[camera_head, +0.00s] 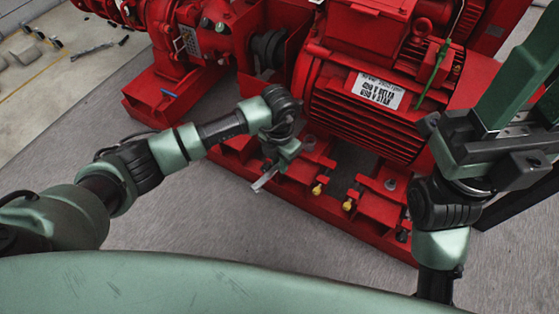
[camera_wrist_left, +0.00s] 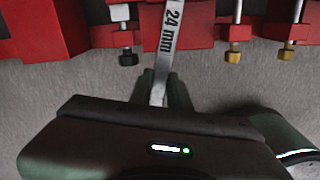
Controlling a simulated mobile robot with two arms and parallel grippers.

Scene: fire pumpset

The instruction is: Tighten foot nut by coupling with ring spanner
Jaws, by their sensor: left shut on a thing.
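My left gripper (camera_head: 279,163) is shut on the ring spanner (camera_head: 265,182), whose end sticks out below it in the head view. The left wrist view shows the spanner (camera_wrist_left: 170,30), a flat silver bar marked "24 mm", running away between the fingers (camera_wrist_left: 160,90) toward the red base; its far end is out of that view. In the head view, one grey foot nut (camera_head: 310,142) sits on the red base on the coupling side, beside my left gripper. Another foot nut (camera_head: 390,184) is further right. The dark coupling (camera_head: 268,46) is behind. My right gripper (camera_head: 519,85) is at the right edge; its opening is unclear.
The red motor (camera_head: 375,85) with a white label stands over the base frame (camera_head: 290,192). Brass-tipped bolts (camera_head: 318,189) stick out along the front edge. The red pump (camera_head: 195,40) is at upper left. Grey floor (camera_head: 200,220) in front is clear. Loose tools (camera_head: 92,49) lie at far left.

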